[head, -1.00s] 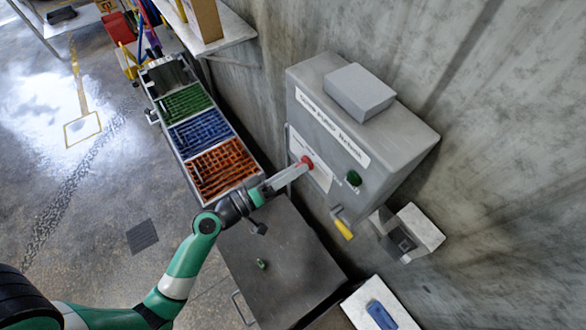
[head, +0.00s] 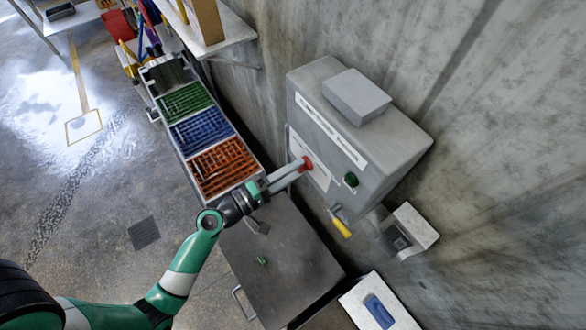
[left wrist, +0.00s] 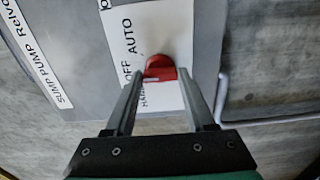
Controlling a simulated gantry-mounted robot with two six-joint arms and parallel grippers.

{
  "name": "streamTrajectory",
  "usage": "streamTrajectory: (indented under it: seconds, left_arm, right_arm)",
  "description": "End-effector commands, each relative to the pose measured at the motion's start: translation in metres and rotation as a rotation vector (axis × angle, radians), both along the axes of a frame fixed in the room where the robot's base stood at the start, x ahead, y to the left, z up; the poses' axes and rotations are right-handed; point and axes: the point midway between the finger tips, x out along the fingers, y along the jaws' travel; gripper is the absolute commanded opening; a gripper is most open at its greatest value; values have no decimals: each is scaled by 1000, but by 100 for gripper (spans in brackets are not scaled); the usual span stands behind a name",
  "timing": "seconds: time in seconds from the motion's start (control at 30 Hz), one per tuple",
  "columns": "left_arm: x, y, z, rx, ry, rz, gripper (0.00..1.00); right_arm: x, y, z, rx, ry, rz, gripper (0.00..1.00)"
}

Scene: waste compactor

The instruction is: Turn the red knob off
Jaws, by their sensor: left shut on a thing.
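The red knob (head: 306,163) sits on a white label on the front of the grey control box (head: 345,135). My left gripper (head: 299,167) reaches it from the left with two slim fingers. In the left wrist view the red knob (left wrist: 160,68) lies between the fingertips of my left gripper (left wrist: 161,74), which is shut on it. The label (left wrist: 140,35) reads AUTO, OFF and HAND beside the knob. I cannot tell exactly which word the knob points to. My right gripper is not in view.
A green knob (head: 350,180) is to the right on the same box, with a yellow-handled lever (head: 341,229) below. A grey block (head: 357,96) lies on top of the box. Bins of green, blue and orange pieces (head: 225,168) stand left, beside a dark cabinet (head: 290,250).

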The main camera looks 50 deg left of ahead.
Motion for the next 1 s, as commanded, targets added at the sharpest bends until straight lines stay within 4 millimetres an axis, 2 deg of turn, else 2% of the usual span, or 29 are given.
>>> streamTrajectory:
  seconds: [0.43,0.47,0.6,0.63,1.0]
  left_arm:
    - [0,0,0,-14,0,0,0]
    - [0,0,0,-13,0,0,57]
    - [0,0,0,-13,0,0,82]
    - [0,0,0,-13,1,0,85]
    - [0,0,0,-13,1,0,85]
  right_arm:
    - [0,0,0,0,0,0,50]
    - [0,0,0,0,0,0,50]
    - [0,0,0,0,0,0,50]
    - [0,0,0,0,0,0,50]
    - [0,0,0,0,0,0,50]
